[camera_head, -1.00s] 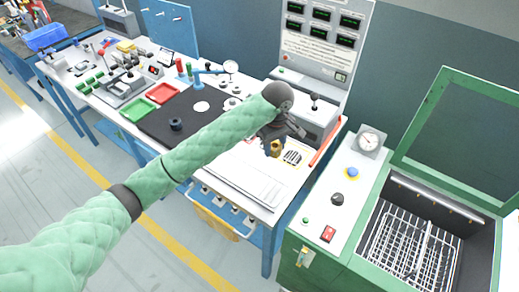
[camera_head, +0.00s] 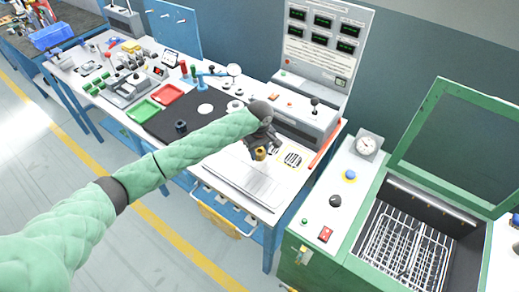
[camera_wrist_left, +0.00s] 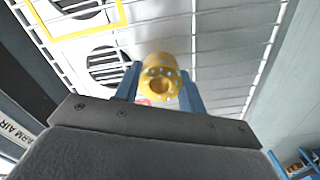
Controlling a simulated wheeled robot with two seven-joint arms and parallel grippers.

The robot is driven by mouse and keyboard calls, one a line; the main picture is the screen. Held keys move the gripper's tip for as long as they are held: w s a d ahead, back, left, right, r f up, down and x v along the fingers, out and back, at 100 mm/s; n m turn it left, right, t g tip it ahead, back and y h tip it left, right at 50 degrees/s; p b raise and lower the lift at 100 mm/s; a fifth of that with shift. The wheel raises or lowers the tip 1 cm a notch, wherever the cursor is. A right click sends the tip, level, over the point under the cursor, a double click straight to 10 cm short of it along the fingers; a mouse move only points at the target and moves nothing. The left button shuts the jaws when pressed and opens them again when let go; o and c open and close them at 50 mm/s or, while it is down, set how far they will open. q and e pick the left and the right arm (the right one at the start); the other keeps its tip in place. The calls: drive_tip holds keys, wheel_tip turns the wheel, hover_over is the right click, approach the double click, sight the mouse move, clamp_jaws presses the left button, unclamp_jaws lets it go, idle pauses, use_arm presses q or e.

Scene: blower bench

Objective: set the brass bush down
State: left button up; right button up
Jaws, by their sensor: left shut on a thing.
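The brass bush (camera_head: 260,154) is a small gold cylinder with a hole in its end. My left gripper (camera_head: 262,148) is shut on it above the right part of the white bench. In the left wrist view the bush (camera_wrist_left: 160,80) sits between the two blue-grey fingers (camera_wrist_left: 160,88), its holed end towards the camera. In that view the slotted white surface lies beyond it; I cannot tell the gap between them. My right gripper is not in view.
A yellow-framed patch with a round dark grille (camera_head: 293,159) lies right of the gripper. A grey control box (camera_head: 300,118) stands behind. A black mat (camera_head: 165,125), green tray (camera_head: 143,111) and red tray (camera_head: 167,94) lie left. A green cabinet with a wire basket (camera_head: 405,250) stands right.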

use_arm(q)
drive_tip(key=shift+f, duration=0.2)
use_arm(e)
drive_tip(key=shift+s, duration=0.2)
use_arm(q)
drive_tip(key=o, duration=1.1)
drive_tip(key=shift+o, duration=0.2)
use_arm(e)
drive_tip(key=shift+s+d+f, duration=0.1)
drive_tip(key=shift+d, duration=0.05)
use_arm(q)
drive_tip(key=shift+r, duration=0.1)
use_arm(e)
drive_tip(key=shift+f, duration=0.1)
use_arm(q)
drive_tip(key=shift+r+b, duration=0.35)
drive_tip(key=shift+b, duration=0.05)
wheel_tip(320, 180, up, 4)
drive_tip(key=shift+r+b, duration=0.2)
drive_tip(key=shift+b, duration=0.75)
wheel_tip(320, 180, up, 7)
drive_tip(key=b, duration=0.2)
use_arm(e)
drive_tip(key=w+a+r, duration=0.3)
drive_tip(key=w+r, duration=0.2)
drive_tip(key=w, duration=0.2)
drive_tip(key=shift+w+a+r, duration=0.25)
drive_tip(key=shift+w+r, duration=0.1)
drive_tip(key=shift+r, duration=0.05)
